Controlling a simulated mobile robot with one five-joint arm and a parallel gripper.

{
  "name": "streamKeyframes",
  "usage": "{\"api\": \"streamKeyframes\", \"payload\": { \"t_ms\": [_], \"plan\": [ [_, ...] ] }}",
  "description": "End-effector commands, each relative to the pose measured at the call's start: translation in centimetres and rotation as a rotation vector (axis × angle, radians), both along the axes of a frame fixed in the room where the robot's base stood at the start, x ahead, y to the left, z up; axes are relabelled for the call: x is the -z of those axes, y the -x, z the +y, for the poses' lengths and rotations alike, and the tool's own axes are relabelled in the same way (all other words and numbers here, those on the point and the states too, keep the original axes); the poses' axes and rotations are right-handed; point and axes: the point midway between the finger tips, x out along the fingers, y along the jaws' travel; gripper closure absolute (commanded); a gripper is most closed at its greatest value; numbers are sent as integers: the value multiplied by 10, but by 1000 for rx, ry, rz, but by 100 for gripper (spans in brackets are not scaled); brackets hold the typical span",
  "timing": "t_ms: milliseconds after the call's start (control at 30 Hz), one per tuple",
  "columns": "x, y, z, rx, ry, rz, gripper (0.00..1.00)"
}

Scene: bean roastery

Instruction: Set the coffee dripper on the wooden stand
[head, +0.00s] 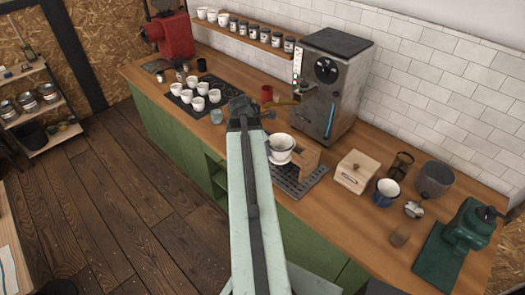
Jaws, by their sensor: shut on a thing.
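The white coffee dripper (281,146) shows just right of my arm, upright, with a round flange under its cone. The wooden stand (308,157) is on the counter directly behind and right of it, partly covered by the dripper. I cannot tell whether the dripper touches the stand or hangs over it. My arm reaches over the counter to a dark wrist (243,108). My gripper is shut on the dripper at its left side; the fingertips are mostly hidden behind my arm.
A dark slotted tray (292,187) lies under the stand. The steel coffee machine (331,85) rises behind. Several white cups (198,104) stand left, near a glass jar (216,117).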

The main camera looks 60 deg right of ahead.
Motion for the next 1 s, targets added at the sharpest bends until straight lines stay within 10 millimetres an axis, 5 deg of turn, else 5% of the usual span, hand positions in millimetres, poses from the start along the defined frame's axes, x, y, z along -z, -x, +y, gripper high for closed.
{"api": "streamKeyframes", "payload": {
  "t_ms": [1000],
  "plan": [
    [19,31,-122,-1,0,0,100]
  ]
}}
